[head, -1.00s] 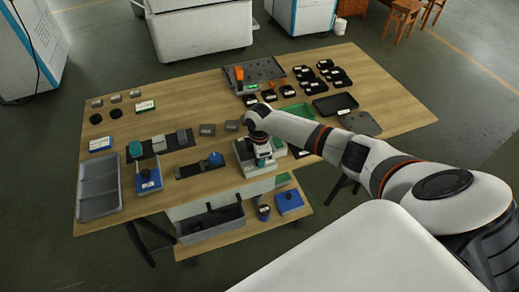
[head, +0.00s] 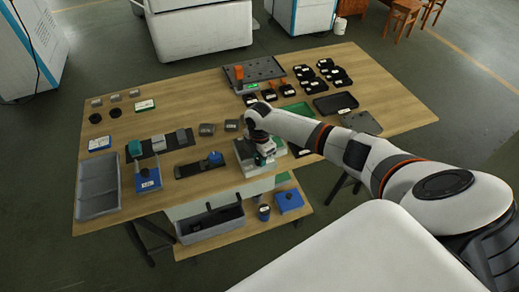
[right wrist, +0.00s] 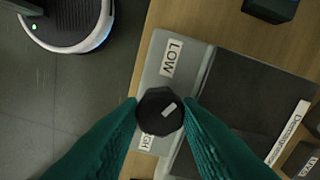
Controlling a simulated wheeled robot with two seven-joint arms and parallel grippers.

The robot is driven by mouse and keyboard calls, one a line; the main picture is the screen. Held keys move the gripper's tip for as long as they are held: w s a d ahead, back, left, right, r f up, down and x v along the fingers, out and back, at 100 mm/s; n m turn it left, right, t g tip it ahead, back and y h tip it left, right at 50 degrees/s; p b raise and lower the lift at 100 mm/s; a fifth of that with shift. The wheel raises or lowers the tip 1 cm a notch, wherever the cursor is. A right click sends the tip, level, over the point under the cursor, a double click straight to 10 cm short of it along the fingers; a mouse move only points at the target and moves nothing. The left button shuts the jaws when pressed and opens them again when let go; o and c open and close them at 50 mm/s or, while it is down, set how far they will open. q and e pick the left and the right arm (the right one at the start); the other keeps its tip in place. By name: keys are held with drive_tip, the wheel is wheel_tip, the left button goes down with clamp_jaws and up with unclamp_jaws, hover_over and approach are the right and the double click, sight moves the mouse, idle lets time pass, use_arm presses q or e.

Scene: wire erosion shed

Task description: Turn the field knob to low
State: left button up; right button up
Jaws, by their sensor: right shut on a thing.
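The field knob (right wrist: 160,112) is a black many-sided knob with a white pointer mark, on a grey device (right wrist: 152,78) with a dark top plate (right wrist: 244,88). The pointer mark lies slanted, towards the upper right in the right wrist view. A LOW label (right wrist: 171,58) is above the knob; another label below it is partly covered by my fingers. My right gripper (right wrist: 162,118) is shut on the knob, a green finger on each side. In the head view my right gripper (head: 263,157) is over the device (head: 245,157), hiding the knob. My left gripper is not in view.
The device stands at the table's (head: 215,88) front edge. A blue-topped fixture (head: 215,158) is to its left and a green tray (head: 297,112) behind it. A lower shelf holds a grey bin (head: 210,223) and a blue box (head: 289,201).

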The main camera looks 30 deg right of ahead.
sight(259, 159)
drive_tip(key=shift+r, duration=0.1)
drive_tip(key=o, duration=1)
drive_tip(key=shift+c, duration=0.2)
wheel_tip(259, 159, up, 12)
drive_tip(key=b, duration=0.2)
